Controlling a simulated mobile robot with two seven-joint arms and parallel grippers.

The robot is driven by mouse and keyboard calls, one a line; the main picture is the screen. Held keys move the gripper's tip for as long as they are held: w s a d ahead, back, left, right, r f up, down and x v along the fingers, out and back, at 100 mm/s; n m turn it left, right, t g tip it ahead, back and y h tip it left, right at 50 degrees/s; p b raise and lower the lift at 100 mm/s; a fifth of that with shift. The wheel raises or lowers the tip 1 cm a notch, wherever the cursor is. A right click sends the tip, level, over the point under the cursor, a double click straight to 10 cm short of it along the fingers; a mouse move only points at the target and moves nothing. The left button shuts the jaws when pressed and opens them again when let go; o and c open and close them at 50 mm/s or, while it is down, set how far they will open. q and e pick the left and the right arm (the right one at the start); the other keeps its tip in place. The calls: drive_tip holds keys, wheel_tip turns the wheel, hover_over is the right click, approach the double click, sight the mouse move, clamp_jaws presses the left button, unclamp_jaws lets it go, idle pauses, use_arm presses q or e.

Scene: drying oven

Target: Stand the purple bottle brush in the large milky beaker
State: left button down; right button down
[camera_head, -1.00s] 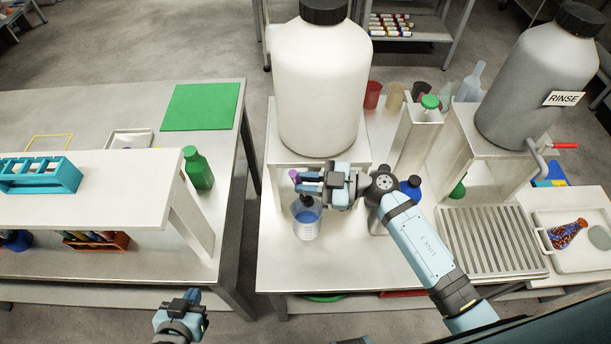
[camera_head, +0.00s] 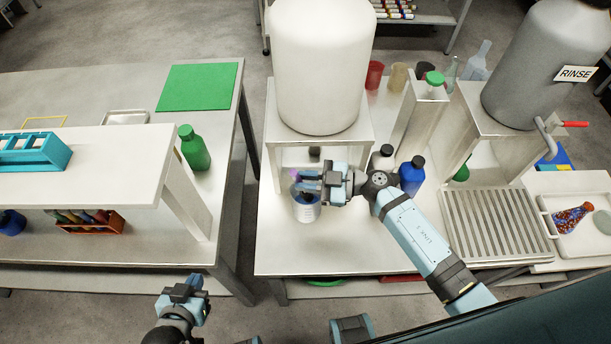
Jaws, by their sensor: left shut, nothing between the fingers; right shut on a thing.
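The purple bottle brush (camera_head: 293,173) shows its purple end just left of my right fingertips. My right gripper (camera_head: 304,182) is shut on it, reaching in from the right at the beaker's mouth. The large milky beaker (camera_head: 307,213) stands on the bench directly below, with a dark blue look inside. The brush's lower part appears to be within the beaker's mouth, but the fingers hide much of it, and I cannot tell how deep it reaches. My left gripper (camera_head: 190,284) is shut and empty, low in the picture in front of the gap between the benches.
A big white container (camera_head: 322,70) stands on a metal stand behind the beaker. Blue (camera_head: 412,176) and black-capped white (camera_head: 382,160) bottles stand close to my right wrist. A slatted drain rack (camera_head: 490,230) lies to the right. The bench left of the beaker is clear.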

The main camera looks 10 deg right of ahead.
drive_tip(key=shift+f+b, duration=0.75)
drive_tip(key=shift+f, duration=1.15)
drive_tip(key=c, duration=1)
unclamp_jaws()
drive_tip(key=b+v, duration=0.1)
drive_tip(key=v, duration=1.2)
drive_tip(key=shift+d+r, duration=0.1)
drive_tip(key=shift+d, duration=0.3)
